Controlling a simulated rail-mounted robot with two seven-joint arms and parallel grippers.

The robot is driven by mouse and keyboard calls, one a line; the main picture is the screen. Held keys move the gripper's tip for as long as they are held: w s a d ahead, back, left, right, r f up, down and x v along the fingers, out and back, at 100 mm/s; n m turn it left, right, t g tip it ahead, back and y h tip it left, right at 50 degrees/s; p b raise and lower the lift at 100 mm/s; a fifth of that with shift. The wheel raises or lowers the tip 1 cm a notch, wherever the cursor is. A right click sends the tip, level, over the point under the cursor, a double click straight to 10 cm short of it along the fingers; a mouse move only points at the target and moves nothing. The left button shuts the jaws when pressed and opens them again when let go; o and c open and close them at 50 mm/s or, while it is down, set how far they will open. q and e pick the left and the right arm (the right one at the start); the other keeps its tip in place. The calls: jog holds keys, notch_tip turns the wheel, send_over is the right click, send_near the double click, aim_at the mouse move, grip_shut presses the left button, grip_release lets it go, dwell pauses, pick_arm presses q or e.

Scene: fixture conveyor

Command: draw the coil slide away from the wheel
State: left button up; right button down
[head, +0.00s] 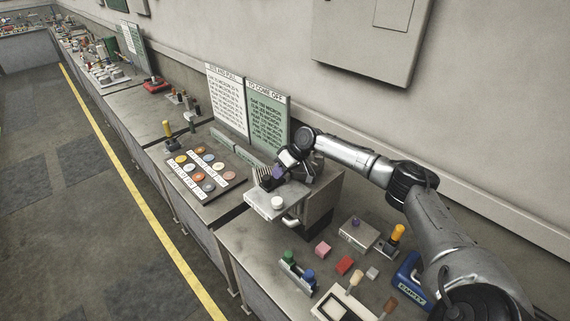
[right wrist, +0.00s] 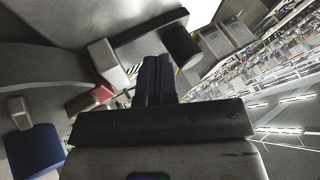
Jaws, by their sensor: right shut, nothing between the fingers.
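My right gripper (head: 278,173) is over a grey bench unit, with its dark bluish fingers pointing down beside the unit's dark ribbed part. The ribbed part (head: 262,172) may be the coil, but it is too small to be sure. A light grey plate (head: 262,205) with printed marks is on the unit's front, and a white round knob (head: 277,203) stands on it. In the right wrist view the fingers (right wrist: 157,80) are together with nothing between them. I cannot tell whether they touch the unit. I cannot pick out the wheel for certain. My left gripper is out of view.
Left of the unit is a panel (head: 222,192) with coloured round buttons. Green and white sign boards (head: 267,125) stand behind.

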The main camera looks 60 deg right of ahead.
aim_at(269, 178)
jog(key=shift+w+a+f, duration=0.2)
jog(key=shift+w+f, duration=0.1)
jog(key=shift+f, duration=0.25)
jog(key=shift+a, duration=0.2)
jog(key=a+p, duration=0.1)
jog(key=w+a+p, duration=0.1)
jog(key=a, duration=0.1)
jog(key=shift+r+p, duration=0.15)
jog(key=shift+p, duration=0.15)
jog(key=shift+a, duration=0.15)
